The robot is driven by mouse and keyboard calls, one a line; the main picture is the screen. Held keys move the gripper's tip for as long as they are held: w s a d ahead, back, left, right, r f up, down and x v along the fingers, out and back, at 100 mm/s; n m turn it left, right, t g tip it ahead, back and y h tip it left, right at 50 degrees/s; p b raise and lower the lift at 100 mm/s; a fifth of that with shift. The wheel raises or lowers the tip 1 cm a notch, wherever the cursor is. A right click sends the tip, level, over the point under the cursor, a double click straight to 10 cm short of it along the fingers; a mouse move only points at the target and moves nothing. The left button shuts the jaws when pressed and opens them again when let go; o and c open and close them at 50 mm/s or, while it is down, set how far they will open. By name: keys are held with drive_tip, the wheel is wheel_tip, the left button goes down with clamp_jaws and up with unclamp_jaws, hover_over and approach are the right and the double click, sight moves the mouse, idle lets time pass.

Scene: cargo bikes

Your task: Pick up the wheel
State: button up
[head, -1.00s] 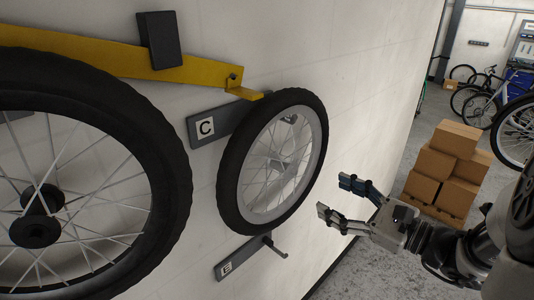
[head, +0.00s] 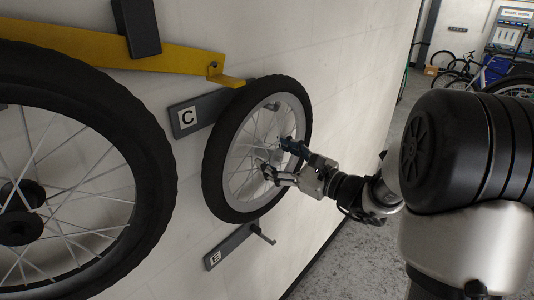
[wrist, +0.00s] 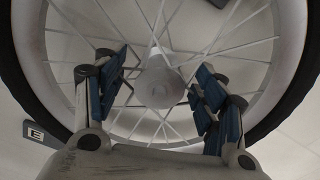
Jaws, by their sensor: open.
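The smaller wheel (head: 216,150) has a black tyre, a silver rim and thin spokes, and hangs on the wall at the plate marked C (head: 187,117). My gripper (head: 279,159) is in front of its spokes near the middle. In the wrist view my gripper (wrist: 160,92) is open, with blue finger pads on the left and right of the pale hub (wrist: 158,88). The fingers appear apart from the hub. The wheel's rim (wrist: 32,45) curves around the view. In the head view the hub is largely hidden behind my gripper.
A larger wheel (head: 160,170) with a black tyre stands close at the left. A yellow bar (head: 165,57) crosses the wall above. A plate marked E (head: 222,250) with a peg (head: 262,235) is below the smaller wheel. Bicycles stand at the far right.

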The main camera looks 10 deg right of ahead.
sight(267, 151)
drive_tip(key=x, duration=0.3)
drive_tip(key=shift+w+f, duration=0.1)
drive_tip(key=shift+w, duration=0.15)
clamp_jaws()
idle(0.6)
idle(0.4)
